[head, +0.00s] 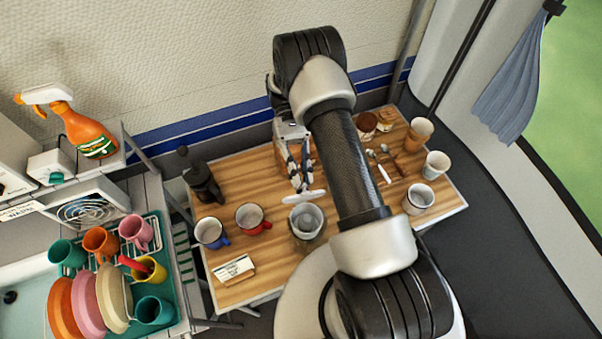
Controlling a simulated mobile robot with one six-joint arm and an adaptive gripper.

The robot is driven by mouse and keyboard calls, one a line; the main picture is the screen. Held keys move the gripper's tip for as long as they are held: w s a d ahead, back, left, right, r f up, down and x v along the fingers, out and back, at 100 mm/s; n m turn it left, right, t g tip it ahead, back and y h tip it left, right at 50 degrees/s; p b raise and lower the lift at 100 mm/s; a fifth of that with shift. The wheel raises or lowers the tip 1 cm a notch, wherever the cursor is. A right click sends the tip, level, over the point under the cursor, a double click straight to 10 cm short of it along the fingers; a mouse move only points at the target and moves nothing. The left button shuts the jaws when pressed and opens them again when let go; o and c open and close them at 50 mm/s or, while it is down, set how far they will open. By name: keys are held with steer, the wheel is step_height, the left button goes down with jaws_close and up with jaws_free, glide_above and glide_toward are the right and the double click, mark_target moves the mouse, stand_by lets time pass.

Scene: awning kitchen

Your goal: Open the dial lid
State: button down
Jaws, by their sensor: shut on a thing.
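A white, disc-like lid (304,197) is between the fingertips of my gripper (301,184), which points down over the wooden table. My gripper is shut on this lid. A round, greyish container (308,224) stands just in front of the lid, near the table's front edge. Its top looks open, with a pale inside. The lid appears at the container's far side in the picture; I cannot tell whether the two touch. My arm covers the area right of the container.
On the wooden table (262,172), a red mug (251,219) and a blue mug (211,233) stand left of the container, near a small card (233,269). A black grinder-like item (203,184) is farther left. Several cups, including a white one (418,199), stand at right.

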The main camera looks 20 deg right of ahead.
steer(key=c, duration=1.6)
jaws_free()
steer(key=shift+o, duration=0.2)
